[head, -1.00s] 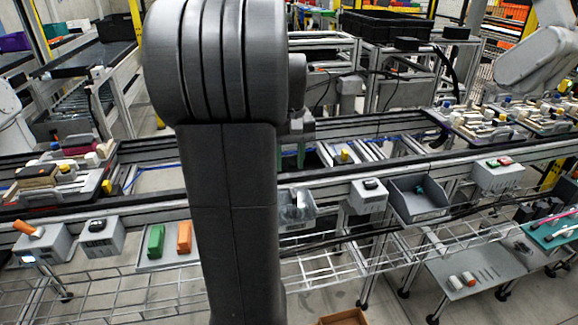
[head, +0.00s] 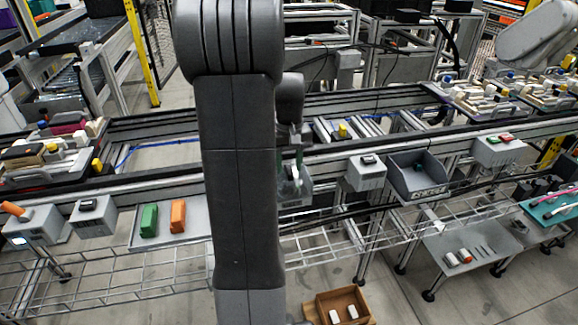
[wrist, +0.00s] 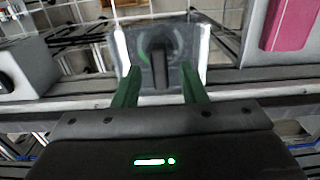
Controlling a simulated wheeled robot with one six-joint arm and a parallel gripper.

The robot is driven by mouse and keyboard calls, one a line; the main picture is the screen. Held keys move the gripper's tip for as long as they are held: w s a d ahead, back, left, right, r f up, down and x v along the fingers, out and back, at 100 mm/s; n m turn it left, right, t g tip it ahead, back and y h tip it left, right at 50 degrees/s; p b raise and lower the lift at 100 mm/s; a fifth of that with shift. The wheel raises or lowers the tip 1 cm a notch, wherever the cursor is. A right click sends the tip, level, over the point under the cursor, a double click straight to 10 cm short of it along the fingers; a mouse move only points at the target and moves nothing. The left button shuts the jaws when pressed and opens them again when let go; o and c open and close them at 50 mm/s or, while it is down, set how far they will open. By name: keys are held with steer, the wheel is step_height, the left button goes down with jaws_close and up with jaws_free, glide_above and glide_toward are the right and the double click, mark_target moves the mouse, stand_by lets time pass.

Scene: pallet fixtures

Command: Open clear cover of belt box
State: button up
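The belt box (head: 296,192) is a small grey box with a clear cover, on the front rail just right of my arm in the head view. My arm partly hides it there. In the wrist view the clear cover (wrist: 190,48) is straight ahead, with a dark loop-like shape visible through or behind it. In the head view my gripper (head: 299,160) is just above the box.
A grey box with a black top piece (head: 366,172) and an open grey bin (head: 418,180) stand to the right. A tray with green and orange blocks (head: 190,232) is to the left. A brown crate (head: 360,296) lies below. Wire shelving runs under the rail.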

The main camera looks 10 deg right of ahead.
steer(key=shift+f, duration=0.45)
steer(key=shift+c, duration=0.2)
jaws_close()
steer(key=shift+d, duration=0.1)
steer(key=d+p, duration=0.3)
steer(key=d, duration=0.8)
steer(key=shift+w+d, duration=0.2)
steer(key=shift+d, duration=0.15)
steer(key=shift+o, duration=0.2)
jaws_free()
